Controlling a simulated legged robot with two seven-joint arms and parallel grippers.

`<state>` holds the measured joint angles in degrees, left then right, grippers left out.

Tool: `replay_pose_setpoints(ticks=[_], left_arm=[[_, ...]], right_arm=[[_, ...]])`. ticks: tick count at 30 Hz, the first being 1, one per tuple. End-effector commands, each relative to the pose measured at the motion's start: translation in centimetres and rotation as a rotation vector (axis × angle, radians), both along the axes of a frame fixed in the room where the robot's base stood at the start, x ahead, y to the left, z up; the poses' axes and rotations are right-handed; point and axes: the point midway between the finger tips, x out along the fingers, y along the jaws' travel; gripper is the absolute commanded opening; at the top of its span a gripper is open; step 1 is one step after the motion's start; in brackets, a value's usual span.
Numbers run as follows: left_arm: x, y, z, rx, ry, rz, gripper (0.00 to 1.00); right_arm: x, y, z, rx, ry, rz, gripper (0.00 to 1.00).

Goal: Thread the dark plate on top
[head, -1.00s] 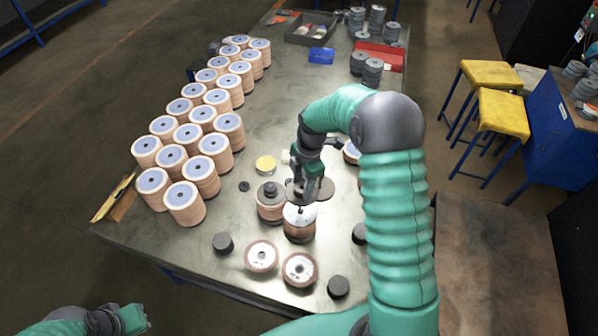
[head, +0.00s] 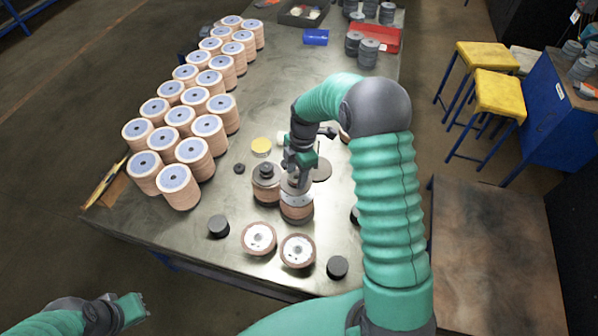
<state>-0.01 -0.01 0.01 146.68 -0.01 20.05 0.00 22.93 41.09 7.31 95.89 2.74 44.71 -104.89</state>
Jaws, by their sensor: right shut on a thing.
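My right gripper (head: 298,172) is shut, pointing down over a stack of flap discs (head: 297,212) with a pale top. A dark plate (head: 294,186) shows at its fingertips, just above or on the stack's top; I cannot tell whether they touch. The fingers partly hide the plate and the stack's centre. A second stack (head: 265,192) with a dark piece on top stands just to the left. My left gripper (head: 132,311) is at the lower left, away from the table; its jaws are not clear.
Another round dark disc (head: 321,169) lies behind the gripper. Two loose flap discs (head: 259,238) and black cylinders (head: 218,227) lie in front. Rows of tall disc stacks (head: 188,120) fill the left side. A yellow lid (head: 261,146) and a red tray (head: 378,38) are farther back.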

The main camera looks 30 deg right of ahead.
Motion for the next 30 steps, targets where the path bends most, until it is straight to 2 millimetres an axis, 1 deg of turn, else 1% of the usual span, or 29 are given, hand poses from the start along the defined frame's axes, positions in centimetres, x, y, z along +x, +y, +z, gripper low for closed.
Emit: replay_pose_setpoints(ticks=[11, 21, 30], left_arm=[[0.0, 0.0, 0.1, 0.0, 0.0, 0.0, 0.0], [0.0, 0.0, 0.3, 0.0, 0.0, 0.0, 0.0], [0.0, 0.0, 0.3, 0.0, 0.0, 0.0, 0.0]], right_arm=[[-0.1, -0.1, 0.1, 0.001, -0.002, -0.001, 0.0], [-0.2, -1.0, 0.0, 0.001, -0.001, -0.001, 0.0], [-0.2, -1.0, 0.1, 0.001, -0.002, 0.0, 0.0]])
